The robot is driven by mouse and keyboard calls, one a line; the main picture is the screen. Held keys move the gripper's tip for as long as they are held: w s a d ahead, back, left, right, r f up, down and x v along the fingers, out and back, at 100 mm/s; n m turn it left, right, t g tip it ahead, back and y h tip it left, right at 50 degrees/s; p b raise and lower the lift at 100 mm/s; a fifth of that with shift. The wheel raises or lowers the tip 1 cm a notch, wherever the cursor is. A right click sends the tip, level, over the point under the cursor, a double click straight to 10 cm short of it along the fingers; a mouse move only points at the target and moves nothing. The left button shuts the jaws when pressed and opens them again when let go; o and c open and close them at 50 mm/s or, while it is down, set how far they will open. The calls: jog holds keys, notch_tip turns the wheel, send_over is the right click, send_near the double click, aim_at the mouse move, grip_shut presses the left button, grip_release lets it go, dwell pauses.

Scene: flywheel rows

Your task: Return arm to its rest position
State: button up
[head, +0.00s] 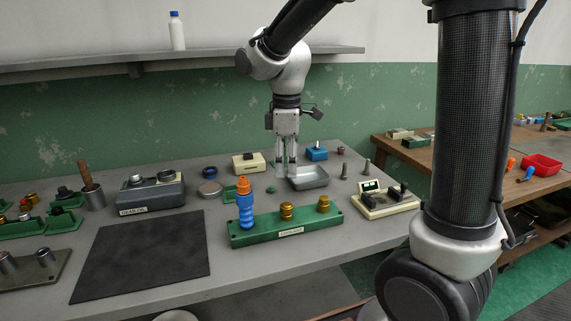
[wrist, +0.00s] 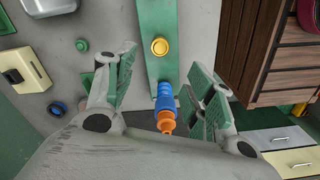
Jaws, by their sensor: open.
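My arm reaches over the grey workbench (head: 330,236), and my gripper (head: 287,168) points down with open, empty fingers. In the head view the fingers appear behind the green rack (head: 262,241), near a grey metal tray (head: 309,183). A blue ribbed piece with an orange top (head: 245,206) stands upright at the rack's left end. Two brass knobs (head: 286,211) sit to its right on the rack. In the wrist view the blue and orange piece (wrist: 165,104) shows between the spread fingers (wrist: 162,88), not gripped; the gap in height is unclear.
A black mat (head: 143,254) lies front left. A grey box with dials (head: 151,193) and a cream switch box (head: 249,162) stand behind. A gauge block (head: 385,201) is at right. A shelf (head: 180,63) with a white bottle (head: 177,31) runs along the wall.

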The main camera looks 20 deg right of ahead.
jog(key=s+d+r+m+t, duration=0.2)
jog(key=s+d+m, duration=0.4)
jog(key=s, duration=0.3)
jog(key=s+d+r+m+t, duration=0.2)
jog(key=s+d+r+m, duration=0.2)
jog(key=s+d+m, duration=0.3)
jog(key=s+d, duration=0.2)
jog(key=s, duration=0.1)
jog(key=shift+r+m, duration=0.15)
jog(key=shift+m, duration=0.15)
jog(key=shift+c, duration=0.4)
